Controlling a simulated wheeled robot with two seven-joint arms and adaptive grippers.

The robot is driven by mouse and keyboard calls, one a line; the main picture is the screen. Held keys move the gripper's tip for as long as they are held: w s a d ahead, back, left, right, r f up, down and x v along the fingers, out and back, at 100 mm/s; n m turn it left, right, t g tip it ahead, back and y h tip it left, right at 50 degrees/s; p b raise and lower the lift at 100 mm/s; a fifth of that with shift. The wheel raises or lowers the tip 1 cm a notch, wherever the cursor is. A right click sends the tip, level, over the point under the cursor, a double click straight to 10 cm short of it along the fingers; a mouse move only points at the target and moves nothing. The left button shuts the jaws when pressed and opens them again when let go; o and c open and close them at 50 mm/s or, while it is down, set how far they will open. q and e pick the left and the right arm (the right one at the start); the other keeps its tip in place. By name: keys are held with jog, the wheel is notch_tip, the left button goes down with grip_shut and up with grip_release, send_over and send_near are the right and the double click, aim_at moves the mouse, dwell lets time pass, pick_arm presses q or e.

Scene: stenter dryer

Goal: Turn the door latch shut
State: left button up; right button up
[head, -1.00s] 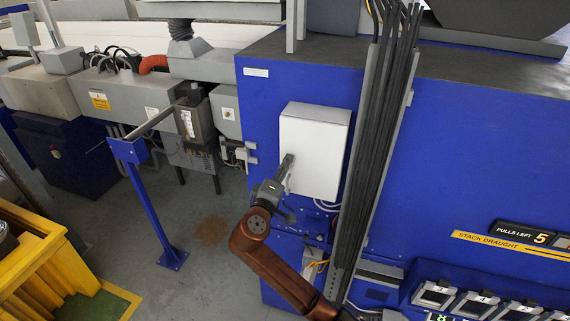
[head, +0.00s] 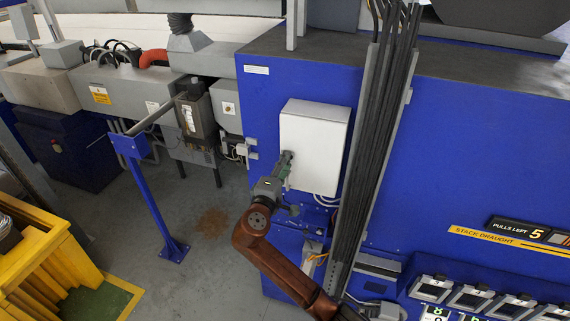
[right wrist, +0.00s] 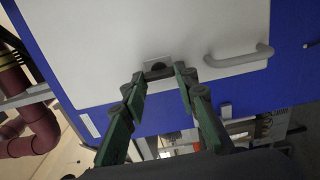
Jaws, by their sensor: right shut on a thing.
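The white cabinet door (head: 312,150) is on the blue machine's left part and looks closed. In the right wrist view, the door latch (right wrist: 158,70) is a small dark bar on a grey plate near the door's edge. My right gripper (head: 287,160) is at the door's lower left. In the right wrist view, its green-sided fingers (right wrist: 160,73) stand on both sides of the latch and are shut on it. The fingers hide the latch in the head view. My left gripper is not in view.
A grey bar handle (right wrist: 240,57) is on the door, right of the latch in the right wrist view. Black cables (head: 375,150) run down right of the cabinet. A blue post (head: 155,200) and yellow crate (head: 35,260) stand left, with open floor between post and machine.

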jog(key=o, duration=1.1)
jog(key=shift+o, duration=0.3)
jog(key=shift+s, duration=0.1)
jog(key=v, duration=1.2)
